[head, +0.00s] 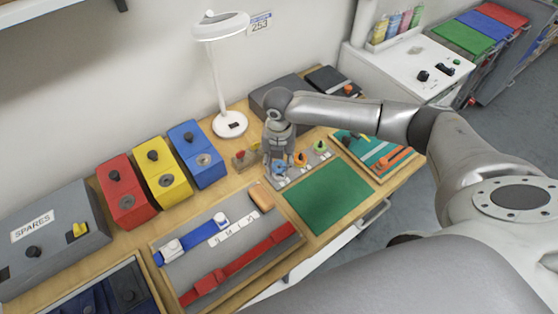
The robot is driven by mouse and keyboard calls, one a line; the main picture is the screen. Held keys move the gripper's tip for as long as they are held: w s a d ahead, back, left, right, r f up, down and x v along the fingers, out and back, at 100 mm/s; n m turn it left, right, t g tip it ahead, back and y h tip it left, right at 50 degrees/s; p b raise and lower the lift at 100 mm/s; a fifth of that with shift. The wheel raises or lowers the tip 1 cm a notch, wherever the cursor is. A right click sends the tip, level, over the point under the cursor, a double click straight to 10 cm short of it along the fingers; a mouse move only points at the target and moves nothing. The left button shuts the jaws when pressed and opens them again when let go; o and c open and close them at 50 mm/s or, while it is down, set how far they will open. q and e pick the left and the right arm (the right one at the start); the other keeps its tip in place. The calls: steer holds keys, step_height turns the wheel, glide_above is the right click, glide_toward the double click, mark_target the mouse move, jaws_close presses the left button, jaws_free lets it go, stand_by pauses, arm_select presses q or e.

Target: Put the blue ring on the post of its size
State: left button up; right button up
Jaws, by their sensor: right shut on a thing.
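My right gripper (277,161) points down at the back of the bench, over the left end of a small grey plate (291,180). It is shut on the blue ring (280,169), which shows just under the fingers. I cannot tell whether the ring is around a post or above one. An orange ring (301,159) and a green ring (320,147) sit along the same plate to the right, each at a post. The gripper hides part of the plate and any post beneath it. My left gripper is not in view.
A green mat (328,195) lies clear in front of the plate. A tray with tools (378,150) is at the right. A white lamp (229,122), blue box (196,153), yellow box (161,174) and red box (126,190) stand left. A belt tray (205,260) lies in front.

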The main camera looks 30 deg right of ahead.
steer(key=shift+f, duration=0.15)
steer(key=o, duration=0.7)
steer(key=shift+o, duration=0.5)
steer(key=o, duration=0.3)
steer(key=shift+r+p, duration=3.55)
steer(key=shift+p, duration=0.1)
